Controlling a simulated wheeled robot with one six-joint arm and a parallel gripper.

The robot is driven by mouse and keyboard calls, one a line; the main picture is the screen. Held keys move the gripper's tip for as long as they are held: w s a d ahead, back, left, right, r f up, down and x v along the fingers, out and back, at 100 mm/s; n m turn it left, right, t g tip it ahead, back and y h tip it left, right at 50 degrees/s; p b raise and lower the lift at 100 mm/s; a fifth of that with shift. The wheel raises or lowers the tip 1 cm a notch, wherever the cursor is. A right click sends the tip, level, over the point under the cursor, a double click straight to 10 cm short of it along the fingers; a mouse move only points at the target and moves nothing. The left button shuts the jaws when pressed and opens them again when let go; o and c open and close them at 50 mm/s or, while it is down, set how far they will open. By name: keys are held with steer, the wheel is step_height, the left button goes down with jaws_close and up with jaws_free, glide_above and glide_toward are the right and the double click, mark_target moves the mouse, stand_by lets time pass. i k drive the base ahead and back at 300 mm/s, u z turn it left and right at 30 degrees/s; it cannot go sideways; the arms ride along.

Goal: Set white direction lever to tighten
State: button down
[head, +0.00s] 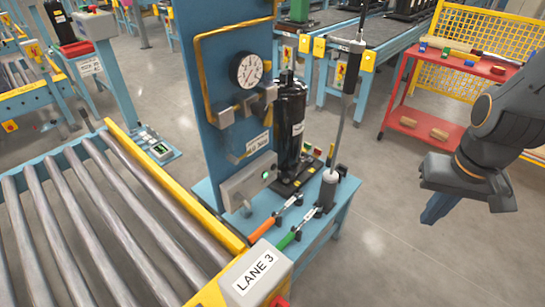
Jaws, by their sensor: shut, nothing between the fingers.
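A small white part (328,176) sits at the foot of a tall upright rod (341,115), above a dark base (327,192) on the blue stand. I cannot tell whether it is the white direction lever, or which way any lever points. Two tools with metal shafts, one with an orange handle (262,230) and one with a green handle (286,240), lie at the stand's front edge. Small pale bits on their heads are too small to make out. My gripper (438,208) is at the right, shut and empty, well apart from the stand and pointing down.
The blue stand (340,215) carries a black cylinder (290,120) and a blue panel with a gauge (246,68). A roller conveyor (75,215) with a "LANE 3" box (256,276) is at left. A red cart (420,128) stands behind my arm. Floor right of the stand is clear.

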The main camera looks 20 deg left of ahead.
mark_target(237, 195)
steer(key=k, duration=0.5)
steer(key=z, duration=1.25)
steer(key=i, duration=0.45)
steer(key=u, duration=2.3)
